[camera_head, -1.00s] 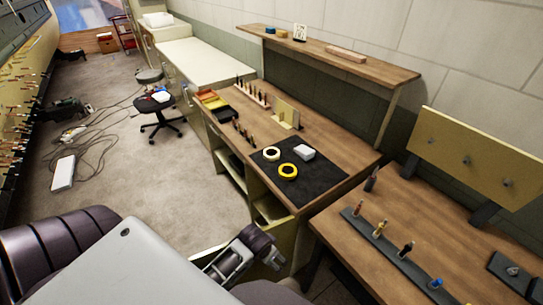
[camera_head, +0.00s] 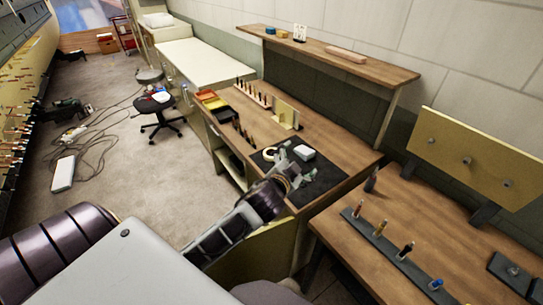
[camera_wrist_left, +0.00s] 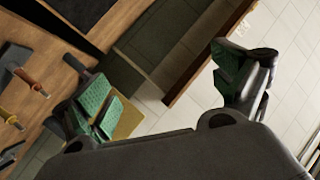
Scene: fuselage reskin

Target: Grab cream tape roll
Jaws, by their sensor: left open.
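The cream tape roll (camera_head: 270,154) lies on the black mat (camera_head: 322,181) on the workbench, partly covered by my left gripper in the head view. My left gripper (camera_head: 293,164) is open and empty over the mat, just right of the roll in the picture. Its two spread fingers with green pads also show in the wrist view (camera_wrist_left: 165,92), with no roll between them. I cannot tell how high it is above the mat. The yellow tape roll is hidden behind my left wrist. My right gripper is not in view.
Tool racks (camera_head: 252,92) and an angled yellow stand (camera_head: 287,113) are behind. A shelf (camera_head: 330,54) runs above the bench. A second bench with a tool strip (camera_head: 391,249) is at the right.

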